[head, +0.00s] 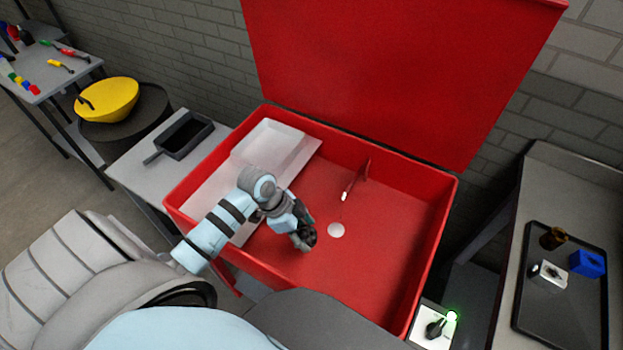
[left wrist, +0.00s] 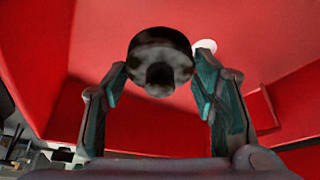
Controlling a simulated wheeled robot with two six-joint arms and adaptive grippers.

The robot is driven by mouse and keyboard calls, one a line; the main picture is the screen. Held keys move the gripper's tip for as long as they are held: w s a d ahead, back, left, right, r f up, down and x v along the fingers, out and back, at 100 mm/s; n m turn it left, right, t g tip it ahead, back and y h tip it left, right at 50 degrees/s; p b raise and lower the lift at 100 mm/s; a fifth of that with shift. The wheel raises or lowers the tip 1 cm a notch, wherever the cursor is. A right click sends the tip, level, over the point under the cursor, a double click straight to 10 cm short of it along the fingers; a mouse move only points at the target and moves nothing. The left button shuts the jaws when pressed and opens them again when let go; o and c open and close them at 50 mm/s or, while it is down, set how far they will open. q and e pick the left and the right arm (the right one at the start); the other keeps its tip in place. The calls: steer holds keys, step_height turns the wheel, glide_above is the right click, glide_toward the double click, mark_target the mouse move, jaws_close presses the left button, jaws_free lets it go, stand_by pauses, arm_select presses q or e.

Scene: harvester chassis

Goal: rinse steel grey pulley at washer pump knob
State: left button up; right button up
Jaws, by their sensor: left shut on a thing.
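The pulley (head: 310,236) is a dark, round part with mottled grime. In the left wrist view the pulley (left wrist: 160,60) shows its round face with a dark centre, between the two fingers. My left gripper (head: 302,238) is shut on it and holds it inside the red washer basin (head: 380,255), left of the white drain disc (head: 336,230). The washer pump knob (head: 434,328) is black on a white plate outside the basin's front right corner. A green light (head: 452,316) glows beside it. My right gripper does not show.
A thin red spout with a white tip (head: 345,196) stands in the basin. A white tray (head: 268,145) lies at its back left, under the raised red lid (head: 400,70). A black tray (head: 560,310) with several parts is at right; a dark pan (head: 184,135) is at left.

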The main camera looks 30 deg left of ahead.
arm_select(q)
steer(key=f, duration=0.2)
steer(key=f+b, duration=0.1)
steer(key=f, duration=0.1)
steer(key=s+f, duration=0.1)
steer(key=f, duration=0.2)
steer(key=shift+w+f+b, duration=0.1)
steer(key=shift+f+b, duration=0.2)
steer(key=shift+b, duration=0.1)
steer(key=shift+w+f, duration=0.15)
steer(key=shift+w, duration=0.2)
steer(key=w+f+b, duration=0.1)
steer(key=w+b, duration=0.7)
steer(key=w+d+f+b, duration=0.1)
steer(key=w+b, duration=0.3)
steer(key=b, duration=0.1)
steer(key=shift+w+f, duration=0.1)
steer(key=shift+f, duration=0.2)
steer(key=shift+w+b, duration=0.4)
steer(key=shift+w, duration=0.2)
steer(key=shift+r, duration=0.1)
